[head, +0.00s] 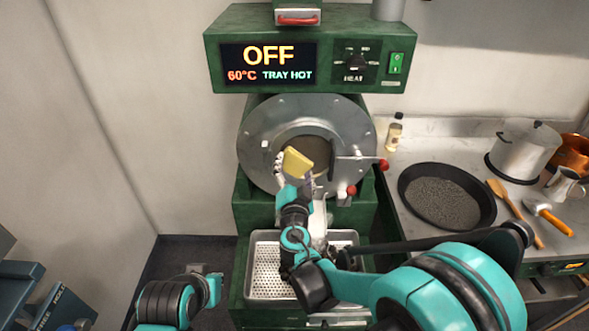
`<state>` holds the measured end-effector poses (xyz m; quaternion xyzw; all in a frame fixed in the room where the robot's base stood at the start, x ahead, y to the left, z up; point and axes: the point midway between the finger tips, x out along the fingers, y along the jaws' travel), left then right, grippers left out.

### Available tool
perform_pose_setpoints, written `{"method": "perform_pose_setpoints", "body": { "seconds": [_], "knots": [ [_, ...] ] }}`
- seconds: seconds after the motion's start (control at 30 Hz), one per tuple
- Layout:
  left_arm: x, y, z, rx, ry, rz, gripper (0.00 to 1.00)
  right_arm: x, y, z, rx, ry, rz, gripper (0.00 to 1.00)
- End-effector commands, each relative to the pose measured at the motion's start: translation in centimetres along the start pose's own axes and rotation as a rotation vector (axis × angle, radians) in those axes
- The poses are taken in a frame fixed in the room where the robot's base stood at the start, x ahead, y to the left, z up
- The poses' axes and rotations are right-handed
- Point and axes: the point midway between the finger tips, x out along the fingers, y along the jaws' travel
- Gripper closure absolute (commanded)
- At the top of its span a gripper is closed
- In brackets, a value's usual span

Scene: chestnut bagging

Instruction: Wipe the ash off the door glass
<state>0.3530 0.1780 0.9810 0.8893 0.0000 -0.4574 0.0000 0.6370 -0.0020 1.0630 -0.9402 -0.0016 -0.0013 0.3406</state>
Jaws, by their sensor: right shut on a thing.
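The round metal door (258,128) of the green roaster faces me, with its ash-brown door glass (318,146) in the middle. My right gripper (290,168) is shut on a yellow sponge or cloth (298,161) and holds it at the lower left part of the glass. I cannot tell whether it touches the glass. My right arm hides the area below the door. My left gripper (207,280) is low at the left, apart from the roaster; its fingers are too unclear to tell open from shut.
The display (268,64) reads OFF, 60°C, TRAY HOT. A red-knobbed latch (357,160) sticks out at the door's right. A perforated tray (264,272) lies below. The right counter holds a black pan (446,195), a pot (524,150), a wooden spoon (513,208) and a small bottle (394,131).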

Motion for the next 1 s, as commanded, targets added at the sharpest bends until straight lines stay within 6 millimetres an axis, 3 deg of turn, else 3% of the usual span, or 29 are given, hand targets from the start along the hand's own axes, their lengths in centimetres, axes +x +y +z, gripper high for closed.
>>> {"method": "perform_pose_setpoints", "body": {
  "seconds": [0.77, 1.0],
  "knots": [
    [0.1, 0.0, 0.1, 0.000, 0.000, 0.000, 1.00, 1.4, 0.0, 0.0, 0.000, 0.000, 0.000, 0.44],
    [0.2, 0.0, 0.1, 0.000, 0.000, 0.000, 1.00, 1.3, 0.9, -0.8, 0.000, 0.001, 0.002, 0.44]
  ]
}}
